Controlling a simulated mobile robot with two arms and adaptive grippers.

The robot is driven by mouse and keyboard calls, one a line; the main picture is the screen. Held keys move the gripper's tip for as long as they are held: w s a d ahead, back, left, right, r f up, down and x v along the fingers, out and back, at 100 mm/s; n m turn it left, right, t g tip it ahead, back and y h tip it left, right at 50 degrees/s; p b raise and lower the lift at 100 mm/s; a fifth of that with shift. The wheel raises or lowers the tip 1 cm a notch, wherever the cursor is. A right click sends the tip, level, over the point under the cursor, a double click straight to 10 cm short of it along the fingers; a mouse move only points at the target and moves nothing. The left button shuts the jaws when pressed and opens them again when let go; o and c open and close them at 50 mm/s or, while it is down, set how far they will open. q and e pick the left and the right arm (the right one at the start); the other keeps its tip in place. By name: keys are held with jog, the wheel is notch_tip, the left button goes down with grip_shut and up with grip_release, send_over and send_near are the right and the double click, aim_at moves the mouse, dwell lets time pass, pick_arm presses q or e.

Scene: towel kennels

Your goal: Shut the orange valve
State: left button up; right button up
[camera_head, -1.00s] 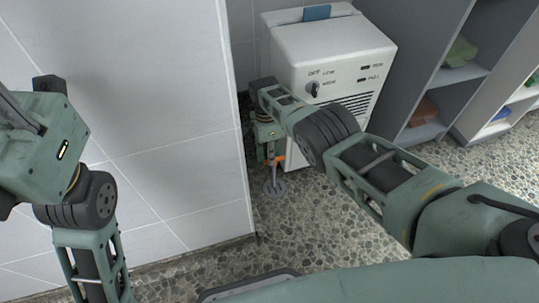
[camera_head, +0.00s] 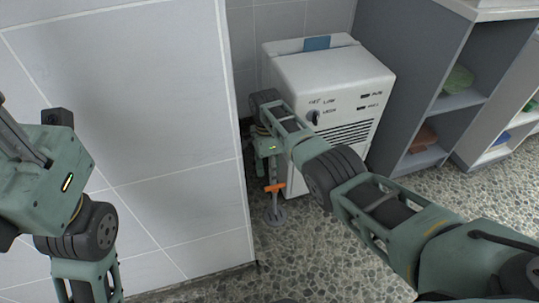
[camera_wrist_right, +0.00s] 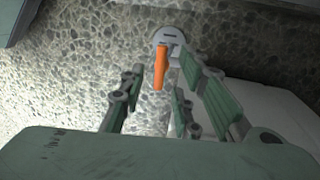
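The orange valve handle (camera_head: 275,187) is low down near the floor, beside the wall corner and in front of the white machine. In the right wrist view the handle (camera_wrist_right: 161,67) points towards me from a grey round fitting (camera_wrist_right: 169,35). My right gripper (camera_head: 268,172) hangs just above the valve. In the right wrist view its fingers (camera_wrist_right: 162,82) are open, with the orange handle appearing between them and a gap on each side. I cannot tell how far below the fingertips it lies. My left arm is at the left edge; its gripper's fingers do not show clearly.
The white machine (camera_head: 330,75) with a dial stands behind my right forearm. A tiled wall (camera_head: 175,130) ends close left of the valve. Grey shelves (camera_head: 410,70) stand to the right. The pebbled floor (camera_head: 330,255) in front is clear.

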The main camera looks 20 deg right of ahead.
jog(key=v, duration=0.7)
jog(key=shift+s, duration=0.1)
